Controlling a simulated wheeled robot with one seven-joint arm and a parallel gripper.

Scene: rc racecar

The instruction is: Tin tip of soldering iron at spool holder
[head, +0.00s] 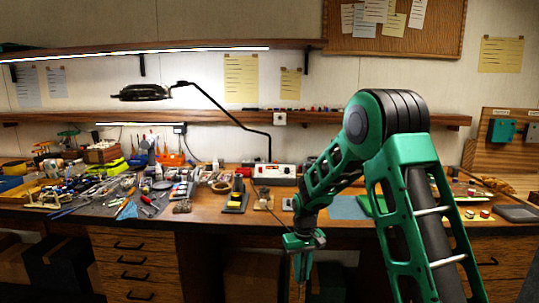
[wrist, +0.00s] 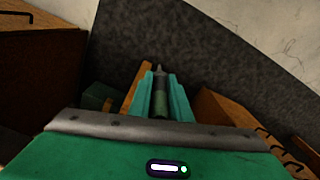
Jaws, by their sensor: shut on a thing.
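My gripper (head: 302,270) hangs low in front of the workbench's front edge in the head view, below the bench top. In the wrist view my gripper (wrist: 160,92) is shut on a slim dark tool with a greenish grip, which looks like the soldering iron (wrist: 159,78). Its narrow end points away from my wrist. In the head view the iron is too small to make out clearly. A small wooden base with a grey round part (head: 262,197), possibly the spool holder, stands on the bench up and left of my gripper. Solder on it is too small to see.
A black stand with a yellow block (head: 237,196) stands left of the wooden base. A white control box (head: 273,171) is behind. Tools crowd the grey mat (head: 95,207) at left. A blue mat (head: 347,208) lies right, partly behind my arm. Drawers (head: 133,270) are below.

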